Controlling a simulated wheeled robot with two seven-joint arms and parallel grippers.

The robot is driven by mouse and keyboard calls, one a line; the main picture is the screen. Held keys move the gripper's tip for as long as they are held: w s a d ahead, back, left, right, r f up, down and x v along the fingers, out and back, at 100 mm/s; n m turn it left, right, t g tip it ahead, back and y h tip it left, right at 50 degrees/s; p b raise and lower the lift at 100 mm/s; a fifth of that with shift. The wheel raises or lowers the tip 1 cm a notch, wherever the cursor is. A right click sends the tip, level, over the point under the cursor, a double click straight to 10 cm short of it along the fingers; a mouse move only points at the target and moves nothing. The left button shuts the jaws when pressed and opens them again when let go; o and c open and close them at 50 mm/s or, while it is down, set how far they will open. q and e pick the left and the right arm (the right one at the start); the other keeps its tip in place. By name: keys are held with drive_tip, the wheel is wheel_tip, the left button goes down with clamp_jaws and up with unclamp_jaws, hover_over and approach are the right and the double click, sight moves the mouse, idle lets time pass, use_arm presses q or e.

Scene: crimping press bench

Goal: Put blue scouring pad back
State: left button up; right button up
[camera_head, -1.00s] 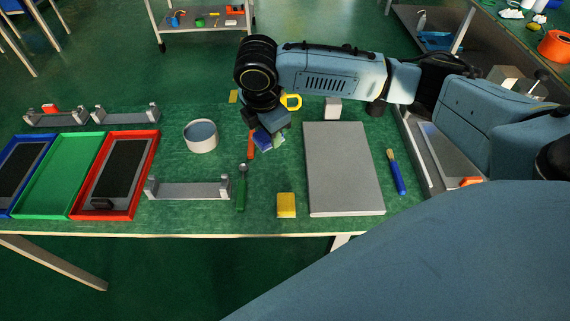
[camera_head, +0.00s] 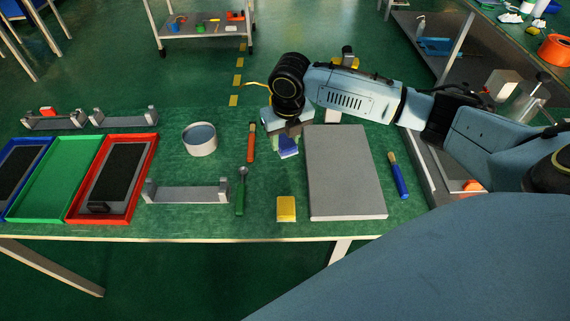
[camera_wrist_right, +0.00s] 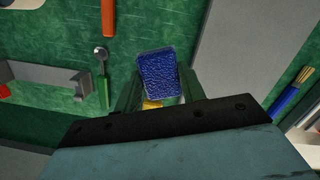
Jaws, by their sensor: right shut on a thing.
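The blue scouring pad (camera_head: 288,147) is held by my right gripper (camera_head: 287,138) above the green bench top, left of the grey slab's far corner. In the right wrist view the pad (camera_wrist_right: 160,77) sits upright between the two fingers, its textured blue face toward the camera. My right gripper (camera_wrist_right: 158,92) is shut on it. A yellow sponge-like block (camera_head: 286,208) lies on the bench near the front edge; part of it shows below the pad in the right wrist view (camera_wrist_right: 152,104). My left gripper is not in view.
A grey slab (camera_head: 347,200) lies right of the yellow block. An orange-handled tool (camera_head: 251,143), a green-handled tool (camera_head: 240,192), a round tin (camera_head: 200,150) and a grey holder (camera_head: 188,195) are to the left. A blue brush (camera_head: 398,178) lies right. Bench around the yellow block is clear.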

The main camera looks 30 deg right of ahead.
sight(286, 142)
wheel_tip(286, 142, down, 4)
drive_tip(key=shift+r+b, duration=0.2)
drive_tip(key=shift+b, duration=0.1)
drive_tip(key=shift+f, duration=0.6)
wheel_tip(286, 142, down, 3)
drive_tip(key=shift+f+b, duration=0.15)
drive_tip(key=shift+b, duration=0.3)
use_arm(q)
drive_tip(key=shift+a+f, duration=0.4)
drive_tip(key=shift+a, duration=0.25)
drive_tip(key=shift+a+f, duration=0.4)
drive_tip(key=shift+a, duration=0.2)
use_arm(e)
drive_tip(key=shift+f, duration=0.1)
drive_tip(key=o, duration=0.9)
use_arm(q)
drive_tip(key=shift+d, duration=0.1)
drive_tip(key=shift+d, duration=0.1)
